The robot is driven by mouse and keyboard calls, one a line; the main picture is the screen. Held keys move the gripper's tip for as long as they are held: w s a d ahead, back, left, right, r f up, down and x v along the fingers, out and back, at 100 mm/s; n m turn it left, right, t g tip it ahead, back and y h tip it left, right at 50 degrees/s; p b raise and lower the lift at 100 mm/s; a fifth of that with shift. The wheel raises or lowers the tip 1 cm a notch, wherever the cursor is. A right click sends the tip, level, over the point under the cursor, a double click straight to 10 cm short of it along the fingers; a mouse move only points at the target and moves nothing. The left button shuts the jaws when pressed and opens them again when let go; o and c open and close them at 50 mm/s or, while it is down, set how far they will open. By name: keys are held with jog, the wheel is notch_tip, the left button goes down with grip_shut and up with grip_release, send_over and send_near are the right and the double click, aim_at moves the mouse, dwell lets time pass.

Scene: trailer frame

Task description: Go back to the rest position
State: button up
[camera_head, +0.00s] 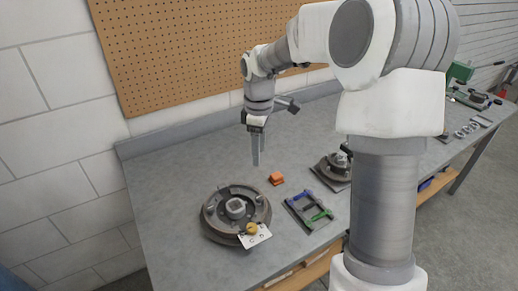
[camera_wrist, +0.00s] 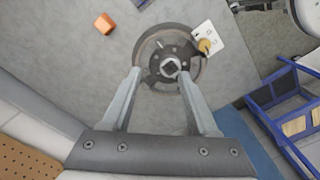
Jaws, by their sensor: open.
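My gripper (camera_head: 255,150) hangs above the grey workbench (camera_head: 165,185), pointing down, at the end of my arm. In the wrist view my gripper (camera_wrist: 160,72) has its two fingers apart with nothing between them. A round metal hub assembly (camera_head: 212,222) lies on the bench, lower left of the gripper in the head view. In the wrist view the hub (camera_wrist: 145,48) shows beyond the fingertips, with no visible contact.
An orange block (camera_head: 276,178) lies near the hub. A white plate (camera_head: 262,238) with a yellow knob (camera_head: 252,228) sits at the hub's edge. A tray (camera_head: 300,205) holds blue and green pieces. A second round assembly (camera_head: 330,172) stands behind it. A pegboard (camera_head: 190,50) backs the bench.

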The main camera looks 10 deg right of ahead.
dwell(0.3)
jog(key=s+r+m+t+h, duration=0.1)
jog(key=s+r+m+t, duration=0.2)
jog(key=s+r+m, duration=0.6)
jog(key=s+r+m+t+y, duration=0.1)
jog(key=s+r+m+t, duration=0.1)
jog(key=s, duration=1.4)
jog(key=shift+s+m+t, duration=0.3)
jog(key=shift+s+m, duration=0.1)
jog(key=shift+m, duration=0.3)
